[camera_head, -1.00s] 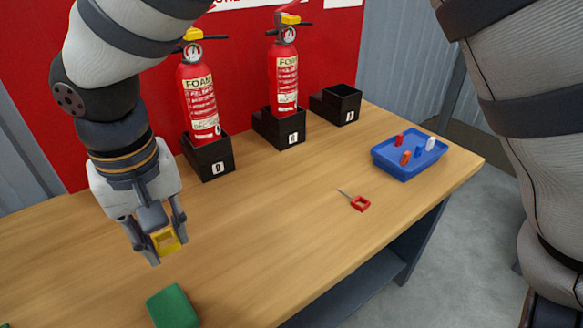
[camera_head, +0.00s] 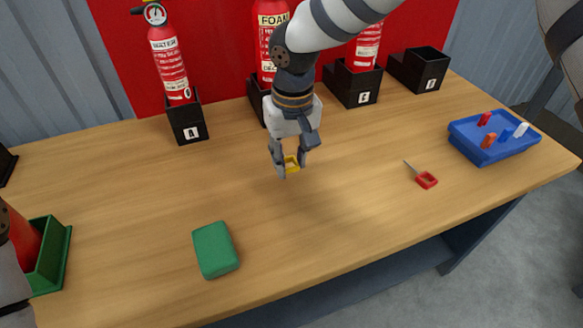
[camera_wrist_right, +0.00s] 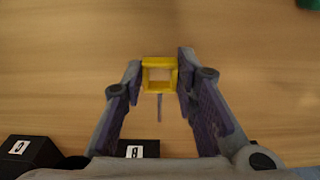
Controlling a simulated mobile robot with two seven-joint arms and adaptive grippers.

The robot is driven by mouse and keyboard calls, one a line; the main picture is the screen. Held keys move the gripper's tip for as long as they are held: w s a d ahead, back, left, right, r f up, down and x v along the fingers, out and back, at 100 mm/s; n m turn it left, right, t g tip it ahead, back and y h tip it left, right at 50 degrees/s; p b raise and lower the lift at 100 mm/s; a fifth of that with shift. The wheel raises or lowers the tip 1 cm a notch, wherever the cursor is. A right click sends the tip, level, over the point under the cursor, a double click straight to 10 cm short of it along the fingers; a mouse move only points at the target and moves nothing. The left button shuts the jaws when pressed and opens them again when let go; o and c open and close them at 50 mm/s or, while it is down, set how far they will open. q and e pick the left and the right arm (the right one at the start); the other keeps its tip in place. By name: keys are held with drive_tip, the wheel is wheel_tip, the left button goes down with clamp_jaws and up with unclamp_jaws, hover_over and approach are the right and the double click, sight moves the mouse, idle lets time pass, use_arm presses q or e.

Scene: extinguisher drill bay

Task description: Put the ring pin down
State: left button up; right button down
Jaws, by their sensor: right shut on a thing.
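My right gripper (camera_head: 288,165) is over the middle of the wooden table, in front of the black holders. It is shut on a yellow ring pin (camera_head: 292,163). In the right wrist view the pin's square yellow ring (camera_wrist_right: 160,63) sits between the two fingertips, and its thin grey shaft points toward the bottom of the picture. I cannot tell whether the pin touches the table (camera_head: 120,200). A red ring pin (camera_head: 427,180) lies on the table to the right. My left gripper does not show.
A green block (camera_head: 215,250) lies near the front edge. A blue tray (camera_head: 495,150) with small coloured pieces stands at the right. Red extinguishers (camera_head: 170,68) stand in black holders (camera_head: 188,124) along the back. A green holder (camera_head: 50,258) is at far left. Table around my gripper is clear.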

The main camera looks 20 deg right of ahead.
sight(293, 163)
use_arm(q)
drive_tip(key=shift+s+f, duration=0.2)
use_arm(e)
drive_tip(key=shift+w+d+f, duration=0.1)
drive_tip(key=shift+d+f, duration=0.05)
drive_tip(key=shift+f, duration=0.8)
drive_tip(key=shift+w+d+f, duration=0.1)
drive_tip(key=shift+d+f, duration=0.05)
drive_tip(key=shift+f, duration=0.75)
drive_tip(key=shift+f, duration=0.2)
drive_tip(key=c, duration=1.3)
unclamp_jaws()
drive_tip(key=r, duration=0.8)
drive_tip(key=s+r, duration=0.1)
drive_tip(key=r, duration=0.3)
drive_tip(key=shift+r+p, duration=0.25)
drive_tip(key=shift+p, duration=0.15)
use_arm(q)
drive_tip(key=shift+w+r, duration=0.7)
use_arm(e)
drive_tip(key=shift+f, duration=0.1)
